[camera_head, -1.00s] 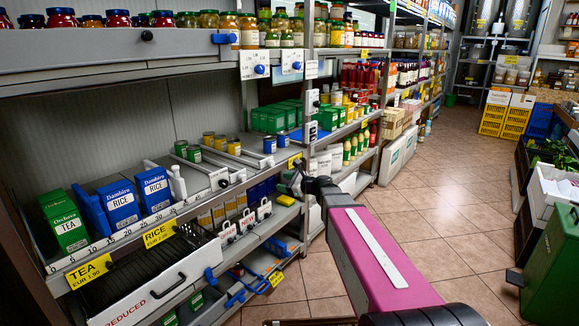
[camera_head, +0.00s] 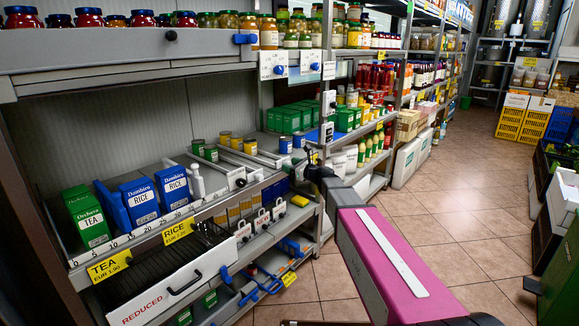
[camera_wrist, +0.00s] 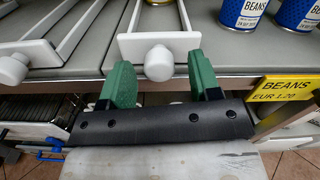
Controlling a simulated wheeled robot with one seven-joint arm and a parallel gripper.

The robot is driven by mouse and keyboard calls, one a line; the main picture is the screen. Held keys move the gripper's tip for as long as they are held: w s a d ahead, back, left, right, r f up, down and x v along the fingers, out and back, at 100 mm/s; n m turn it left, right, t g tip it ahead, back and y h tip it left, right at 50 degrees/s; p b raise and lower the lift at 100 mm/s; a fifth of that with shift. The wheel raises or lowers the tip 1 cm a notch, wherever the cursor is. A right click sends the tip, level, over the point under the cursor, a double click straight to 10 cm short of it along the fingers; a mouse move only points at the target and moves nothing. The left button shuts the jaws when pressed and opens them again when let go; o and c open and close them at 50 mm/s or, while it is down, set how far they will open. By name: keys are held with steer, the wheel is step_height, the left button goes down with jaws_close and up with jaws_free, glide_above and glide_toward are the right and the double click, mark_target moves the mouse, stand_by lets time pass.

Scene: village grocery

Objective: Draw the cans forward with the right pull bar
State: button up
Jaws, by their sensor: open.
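In the wrist view, the right pull bar is a white plate with a round knob (camera_wrist: 158,63) at the shelf's front edge. My gripper (camera_wrist: 160,72) is open, its two green fingers on either side of this knob. I cannot tell whether either finger touches it. A yellow can (camera_wrist: 160,2) stands behind the plate, cut off by the frame. A second white bar with a knob (camera_wrist: 12,69) lies to the left. In the head view, several yellow cans (camera_head: 237,142) and green cans (camera_head: 211,153) stand back on the shelf; the fingertips are hard to make out there.
Blue BEANS cans (camera_wrist: 242,12) stand to the right, above a yellow price tag (camera_wrist: 285,92). Blue rice boxes (camera_head: 140,200) and a green tea box (camera_head: 88,217) stand at left. A REDUCED drawer (camera_head: 170,285) is below. The tiled floor (camera_head: 440,205) to the right is clear.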

steer(key=shift+w+a, duration=0.3)
steer(key=shift+a, duration=0.1)
jaws_close()
steer(key=v, duration=2.2)
steer(key=shift+s, duration=0.1)
jaws_free()
steer(key=v, duration=1)
steer(key=shift+s+d, duration=0.25)
steer(key=shift+d, duration=0.05)
